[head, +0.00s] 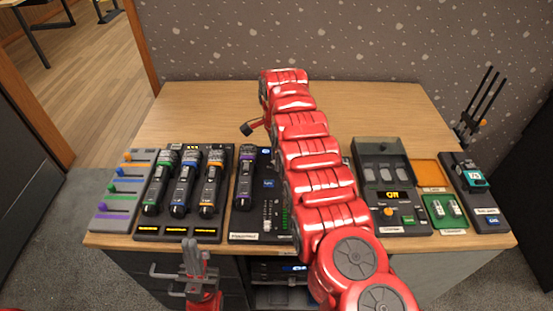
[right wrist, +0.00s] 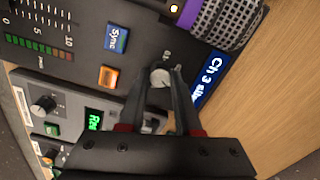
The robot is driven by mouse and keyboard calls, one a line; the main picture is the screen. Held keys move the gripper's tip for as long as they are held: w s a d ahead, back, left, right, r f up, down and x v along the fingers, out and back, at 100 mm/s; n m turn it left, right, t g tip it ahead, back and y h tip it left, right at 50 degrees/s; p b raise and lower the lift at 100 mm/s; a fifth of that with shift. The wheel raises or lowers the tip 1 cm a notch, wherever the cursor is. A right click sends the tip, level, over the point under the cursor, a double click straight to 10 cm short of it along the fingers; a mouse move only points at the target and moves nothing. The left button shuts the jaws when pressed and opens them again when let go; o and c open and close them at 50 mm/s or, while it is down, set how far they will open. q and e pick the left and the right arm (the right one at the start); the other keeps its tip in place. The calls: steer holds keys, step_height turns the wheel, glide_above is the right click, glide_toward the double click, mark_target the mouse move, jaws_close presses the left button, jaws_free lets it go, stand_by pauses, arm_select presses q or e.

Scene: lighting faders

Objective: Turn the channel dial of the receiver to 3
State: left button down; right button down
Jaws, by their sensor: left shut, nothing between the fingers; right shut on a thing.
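The receiver (head: 246,218) is a dark panel at the middle of the table, partly hidden by my right arm in the head view. My right gripper (right wrist: 167,80) is shut on the dial, with one finger on each side. My left gripper (head: 194,245) is shut and empty at the table's front edge, away from the receiver.
A purple-banded microphone (head: 246,165) lies on the receiver. A blue Sync button (right wrist: 117,38) and an orange button (right wrist: 108,76) are close to the dial. A charger with several microphones (head: 182,185) stands left, a grey device (head: 392,185) right. The table's back is clear.

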steer(key=shift+w+r, duration=0.1)
steer(key=c, duration=0.6)
jaws_free()
step_height(320, 180, up, 17)
steer(key=p, duration=0.9)
steer(key=shift+r, duration=0.15)
